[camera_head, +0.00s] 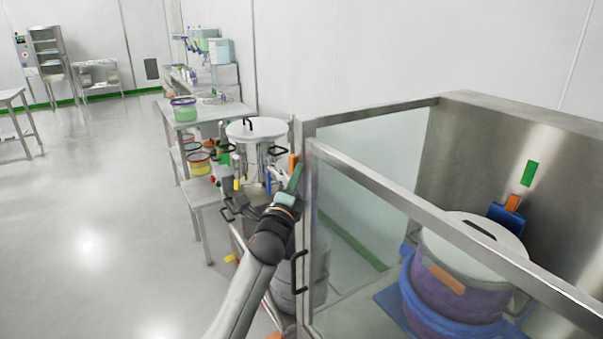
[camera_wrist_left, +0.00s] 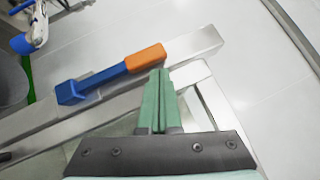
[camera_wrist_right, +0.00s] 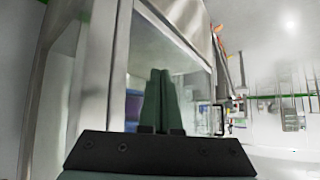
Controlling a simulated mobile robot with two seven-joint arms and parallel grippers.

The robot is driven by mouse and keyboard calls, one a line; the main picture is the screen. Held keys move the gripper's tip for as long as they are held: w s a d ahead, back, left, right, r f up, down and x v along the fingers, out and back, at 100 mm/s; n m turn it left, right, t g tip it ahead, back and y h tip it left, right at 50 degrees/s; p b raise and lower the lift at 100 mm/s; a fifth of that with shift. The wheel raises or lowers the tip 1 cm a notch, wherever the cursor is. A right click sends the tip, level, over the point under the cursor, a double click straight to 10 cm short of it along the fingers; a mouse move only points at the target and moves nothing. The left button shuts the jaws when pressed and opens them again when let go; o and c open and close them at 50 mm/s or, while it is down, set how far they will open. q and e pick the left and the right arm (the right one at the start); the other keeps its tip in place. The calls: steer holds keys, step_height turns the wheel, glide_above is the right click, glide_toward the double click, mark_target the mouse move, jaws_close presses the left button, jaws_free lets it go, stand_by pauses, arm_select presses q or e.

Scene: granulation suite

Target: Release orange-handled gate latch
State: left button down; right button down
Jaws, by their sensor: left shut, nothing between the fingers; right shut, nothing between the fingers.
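The gate latch, with a blue body and an orange handle (camera_wrist_left: 147,57), lies along a steel post in the left wrist view. Its orange handle also shows in the head view (camera_head: 293,162), at the top of the gate's hinge-side or latch-side post. My left gripper (camera_wrist_left: 158,76) is shut and empty, its green fingertips right beside the orange handle's edge. I cannot tell if they touch. It also shows in the head view (camera_head: 295,178). My right gripper (camera_wrist_right: 160,74) is shut and empty before a framed glass panel (camera_wrist_right: 180,70), out of the head view.
A glass-panelled steel gate (camera_head: 375,190) fronts an enclosure with a purple, white-lidded drum (camera_head: 450,265). Inside, an orange and blue piece (camera_head: 507,214) is on the steel wall. A white-lidded vessel (camera_head: 257,128) and benches stand behind my left arm. Open floor lies left.

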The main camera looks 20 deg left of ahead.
arm_select(q)
steer(key=shift+w+a+r, duration=0.2)
steer(key=shift+w+a, duration=0.05)
steer(key=shift+a, duration=0.1)
arm_select(e)
steer(key=shift+r, duration=0.25)
arm_select(q)
steer(key=shift+a+r, duration=0.2)
steer(key=shift+r, duration=0.1)
arm_select(e)
steer(key=shift+s+d, duration=0.1)
steer(key=shift+d, duration=0.05)
